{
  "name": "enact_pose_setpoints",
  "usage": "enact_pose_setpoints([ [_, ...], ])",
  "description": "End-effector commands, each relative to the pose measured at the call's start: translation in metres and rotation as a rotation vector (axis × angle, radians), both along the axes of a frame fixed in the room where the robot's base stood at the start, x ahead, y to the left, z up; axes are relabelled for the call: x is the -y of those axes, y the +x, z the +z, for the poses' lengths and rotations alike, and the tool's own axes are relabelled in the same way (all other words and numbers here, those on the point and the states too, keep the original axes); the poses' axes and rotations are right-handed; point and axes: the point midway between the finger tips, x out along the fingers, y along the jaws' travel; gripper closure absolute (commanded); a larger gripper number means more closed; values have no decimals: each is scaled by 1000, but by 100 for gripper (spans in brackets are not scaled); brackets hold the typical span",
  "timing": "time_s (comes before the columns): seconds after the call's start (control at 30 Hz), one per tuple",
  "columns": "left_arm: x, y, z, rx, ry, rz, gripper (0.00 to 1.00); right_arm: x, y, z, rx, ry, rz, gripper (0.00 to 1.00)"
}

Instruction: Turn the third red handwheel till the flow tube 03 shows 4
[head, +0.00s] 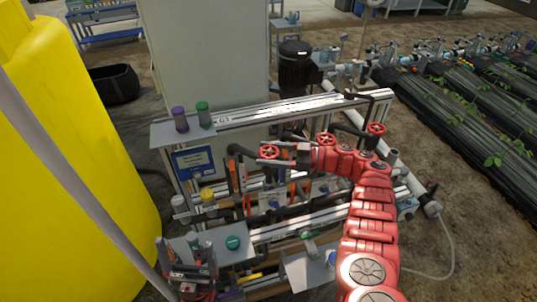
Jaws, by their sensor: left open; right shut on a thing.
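Three red handwheels show along the skid's upper rail: a left one (268,152), a middle one (327,139) and a right one (376,128). My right arm comes up from the bottom and bends left across the skid. Its gripper (290,153) is shut at the right side of the left handwheel's rim. My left gripper (188,255) is open and empty at the lower left, near a grey panel. Upright flow tubes with orange parts (232,176) stand below the rail, partly behind my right arm. Their numbers and readings are too small to read.
A purple-capped (180,119) and a green-capped (202,114) container stand on the left shelf. A blue sign (194,162) hangs below. A large yellow tank (70,150) fills the left. Planted rows (460,120) lie at right, with bare soil between.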

Motion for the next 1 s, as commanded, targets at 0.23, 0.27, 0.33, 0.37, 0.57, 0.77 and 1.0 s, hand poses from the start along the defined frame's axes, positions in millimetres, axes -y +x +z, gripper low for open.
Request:
enact_pose_setpoints([
  [0.23,0,0,0,0,0,0,0,-1,-2,-3,-5,-3,4,0],
  [0.27,0,0,0,0,0,0,0,-1,-1,-3,-4,-4,4,0],
  [0.33,0,0,0,0,0,0,0,-1,-1,-3,-3,-3,3,0],
  [0.37,0,0,0,0,0,0,0,-1,-1,-2,-3,-3,3,0],
  [0.57,0,0,8,0,0,0,0,-1,-1,6,-2,-2,2,0],
  [0.77,0,0,45,0,0,0,0,-2,-1,40,-4,-3,3,0],
  [1.0,0,0,96,0,0,0,0,-2,-26,44,-12,-5,4,0],
])
